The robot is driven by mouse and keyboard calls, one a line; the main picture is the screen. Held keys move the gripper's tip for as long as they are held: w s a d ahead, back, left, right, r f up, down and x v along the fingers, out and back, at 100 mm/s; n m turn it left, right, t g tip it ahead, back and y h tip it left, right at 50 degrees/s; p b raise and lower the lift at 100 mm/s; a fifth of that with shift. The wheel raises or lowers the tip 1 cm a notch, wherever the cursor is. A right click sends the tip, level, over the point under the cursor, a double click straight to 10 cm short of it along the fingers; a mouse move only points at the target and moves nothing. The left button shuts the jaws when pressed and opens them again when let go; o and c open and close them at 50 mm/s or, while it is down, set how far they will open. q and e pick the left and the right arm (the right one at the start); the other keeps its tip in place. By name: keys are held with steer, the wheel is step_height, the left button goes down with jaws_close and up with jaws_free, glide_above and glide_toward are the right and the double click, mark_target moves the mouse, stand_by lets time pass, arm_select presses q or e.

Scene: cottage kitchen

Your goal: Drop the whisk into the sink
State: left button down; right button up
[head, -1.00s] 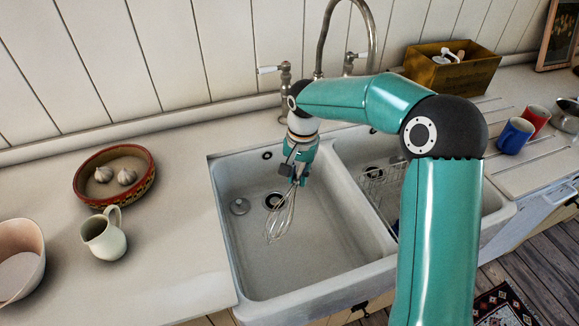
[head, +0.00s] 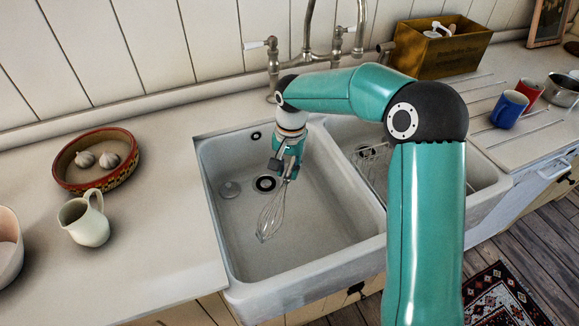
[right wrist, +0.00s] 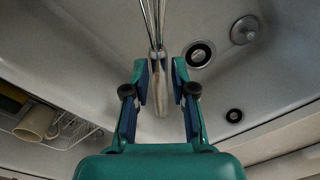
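The whisk (head: 271,214) has a pale handle and thin wire loops. It is tilted, wires down, inside the left basin of the white sink (head: 335,250). I cannot tell whether its loops touch the basin floor. In the right wrist view the handle (right wrist: 158,84) lies between the two fingers, and the wires run out at the top edge. My left gripper is not in view.
A wire rack (head: 372,160) stands in the right basin. On the left counter are a bowl (head: 68,180) with garlic and a cream jug (head: 88,222). The tap (head: 338,50) rises behind the sink. Blue (head: 509,108) and red mugs stand on the right drainboard.

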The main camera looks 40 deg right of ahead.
steer(key=shift+o, duration=1.3)
step_height(320, 180, up, 12)
steer(key=shift+s+d, duration=0.2)
steer(key=shift+f, duration=0.1)
